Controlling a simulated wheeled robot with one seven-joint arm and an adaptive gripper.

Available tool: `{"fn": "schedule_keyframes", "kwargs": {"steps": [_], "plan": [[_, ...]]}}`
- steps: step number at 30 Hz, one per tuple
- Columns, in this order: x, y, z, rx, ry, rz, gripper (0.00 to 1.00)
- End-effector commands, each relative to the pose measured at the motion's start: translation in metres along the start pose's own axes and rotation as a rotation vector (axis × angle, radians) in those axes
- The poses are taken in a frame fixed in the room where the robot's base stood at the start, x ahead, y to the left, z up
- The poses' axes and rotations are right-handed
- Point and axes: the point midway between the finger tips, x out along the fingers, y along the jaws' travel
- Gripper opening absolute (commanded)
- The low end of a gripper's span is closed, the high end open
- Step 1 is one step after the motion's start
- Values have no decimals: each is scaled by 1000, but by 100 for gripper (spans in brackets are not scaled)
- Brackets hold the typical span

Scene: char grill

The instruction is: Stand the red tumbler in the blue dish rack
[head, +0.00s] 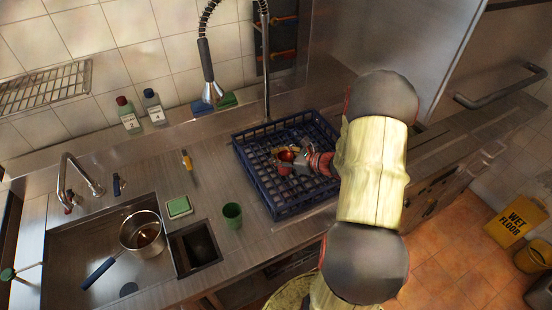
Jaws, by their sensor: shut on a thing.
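The blue dish rack (262,190) sits on the steel counter near the middle of the head view. My gripper (285,157) reaches in from the right over the rack. It is shut on the red tumbler (285,169), which looks roughly upright inside the rack's outline. The fingers and wrist hide part of the tumbler. I cannot tell whether its base touches the rack floor. My arm covers the rack's right side.
A green cup (232,215) stands on the counter left of the rack. A green sponge box (179,207), a yellow-handled tool (187,161) and a sink with a pot (142,232) lie further left. A hanging spray tap (212,90) and upright faucet stand behind the rack.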

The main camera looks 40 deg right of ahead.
Motion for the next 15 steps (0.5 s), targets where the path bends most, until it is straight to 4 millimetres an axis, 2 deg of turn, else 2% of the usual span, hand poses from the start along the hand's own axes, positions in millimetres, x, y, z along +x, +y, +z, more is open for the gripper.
{"fn": "schedule_keyframes", "kwargs": {"steps": [2,13,14,15], "plan": [[4,0,-8,1,-1,-1,5],[5,0,-12,0,-1,-1,5],[4,0,-11,0,-1,-1,32],[4,0,-11,0,-1,-1,34]]}}
